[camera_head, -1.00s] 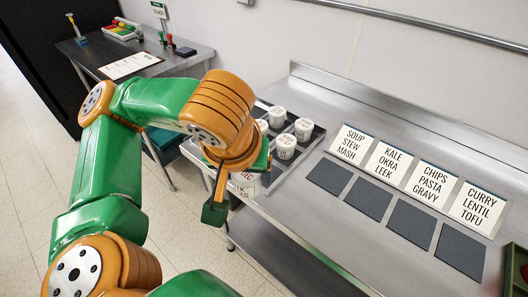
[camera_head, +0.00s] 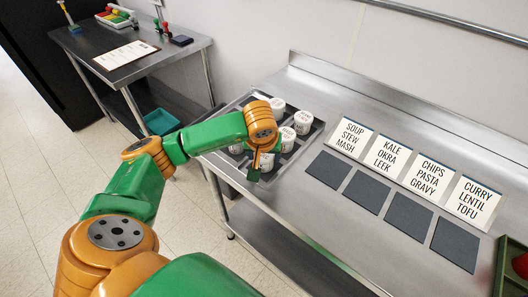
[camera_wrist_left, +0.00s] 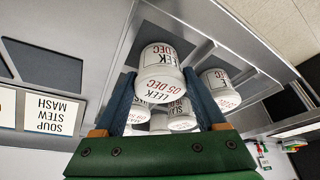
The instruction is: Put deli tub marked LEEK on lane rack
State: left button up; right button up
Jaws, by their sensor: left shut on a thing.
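In the left wrist view, a white deli tub (camera_wrist_left: 161,68) marked LEEK, with 05 DEC in red, sits between the fingers of my left gripper (camera_wrist_left: 161,92), which is shut on it. In the head view my left gripper (camera_head: 256,170) is over the front part of a grey rack (camera_head: 318,133) with divided lanes, low among its tubs. Whether the held tub touches the rack floor I cannot tell. My right gripper is not in view.
Several other white tubs stand on the rack, including one at its right (camera_head: 303,119). A green crate (camera_head: 502,272) is at the right edge.

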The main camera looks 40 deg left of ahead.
pick_arm(q)
jog(key=shift+f, duration=0.2)
jog(key=o, duration=1.4)
jog(key=shift+r, duration=0.25)
jog(key=shift+s+d+r, duration=0.1)
jog(key=shift+r, duration=0.25)
jog(key=v, duration=1.1)
jog(key=shift+p, duration=0.35)
jog(key=shift+r, duration=0.1)
